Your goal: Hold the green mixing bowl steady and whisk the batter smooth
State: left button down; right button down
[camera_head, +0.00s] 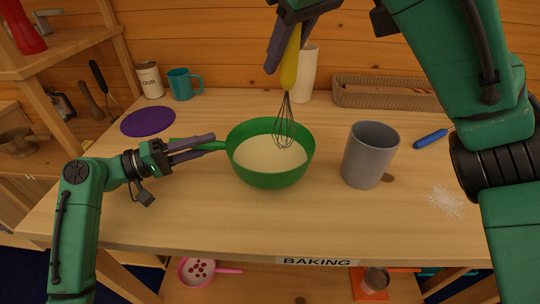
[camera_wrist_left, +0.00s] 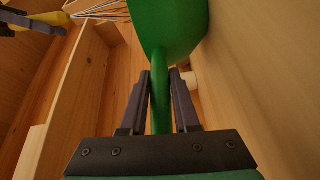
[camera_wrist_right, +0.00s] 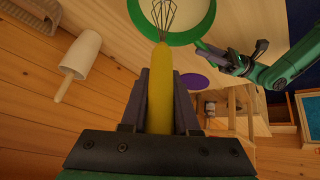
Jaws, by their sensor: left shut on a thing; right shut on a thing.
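The green mixing bowl (camera_head: 268,178) stands on the wooden table, with pale smooth-looking batter (camera_head: 262,157) inside. My left gripper (camera_head: 220,143) is shut on the bowl's green handle, at the bowl's left side; the handle (camera_wrist_left: 160,110) shows between the fingers in the left wrist view. My right gripper (camera_head: 287,50) is shut on the yellow handle of the whisk (camera_head: 284,128), above the bowl. The whisk is near upright, its wire head over the bowl's right part and its lower end at the batter. Whether the wires dip into the batter I cannot tell for sure.
A grey canister (camera_head: 369,156) stands close to the bowl's right. A blue cylinder (camera_head: 430,138) and white powder (camera_head: 446,201) lie further right.

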pick_arm(q)
jog(key=shift+r, duration=0.1)
pick_arm(e)
jog(key=shift+r, duration=2.75)
pick_arm(q)
jog(key=c, duration=0.6)
grip_release()
pick_arm(e)
jog(key=shift+s, duration=0.1)
pick_arm(q)
jog(key=shift+o, duration=0.2)
